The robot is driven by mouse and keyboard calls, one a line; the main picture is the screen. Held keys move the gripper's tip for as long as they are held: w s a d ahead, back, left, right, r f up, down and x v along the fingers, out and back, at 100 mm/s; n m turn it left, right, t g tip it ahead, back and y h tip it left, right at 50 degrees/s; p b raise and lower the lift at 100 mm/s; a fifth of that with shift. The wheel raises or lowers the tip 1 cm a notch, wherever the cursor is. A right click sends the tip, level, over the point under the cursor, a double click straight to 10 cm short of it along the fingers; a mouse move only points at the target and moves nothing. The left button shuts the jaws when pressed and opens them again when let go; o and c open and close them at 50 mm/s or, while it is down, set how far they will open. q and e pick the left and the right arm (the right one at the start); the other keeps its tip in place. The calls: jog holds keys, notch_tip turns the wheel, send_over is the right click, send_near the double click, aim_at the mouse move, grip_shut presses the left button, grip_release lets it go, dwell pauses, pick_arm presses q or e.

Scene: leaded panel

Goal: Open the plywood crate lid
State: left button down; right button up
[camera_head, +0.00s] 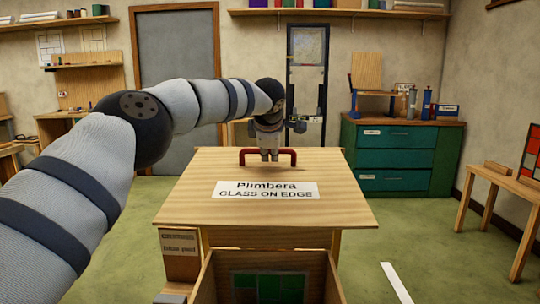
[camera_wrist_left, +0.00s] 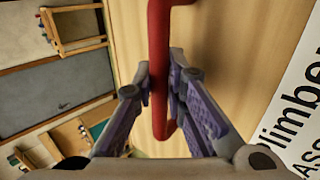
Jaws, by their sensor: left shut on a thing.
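The plywood crate lid (camera_head: 205,208) is a wide pale board with a white label reading "Plimbera GLASS ON EDGE". A red handle (camera_head: 292,154) stands near its far edge. My left gripper (camera_head: 268,157) reaches over from the left and is shut on the handle. In the left wrist view, the fingers of the left gripper (camera_wrist_left: 160,95) close on both sides of the red bar (camera_wrist_left: 158,35). The plywood crate (camera_head: 208,284) shows below the lid's near edge, open at the front, with a dark green panel (camera_head: 268,284) inside. My right gripper is not in view.
A green drawer cabinet (camera_head: 397,158) stands behind on the right. A wooden bench (camera_head: 505,182) holds a coloured panel at the right edge. A white strip (camera_head: 396,283) lies right of the crate.

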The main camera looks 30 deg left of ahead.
pick_arm(q)
jog(key=shift+a+f, duration=0.1)
jog(key=shift+f, duration=0.1)
jog(key=c, duration=1.6)
grip_release()
jog(key=shift+a, duration=0.1)
jog(key=shift+r, duration=0.15)
jog(key=v, duration=1.2)
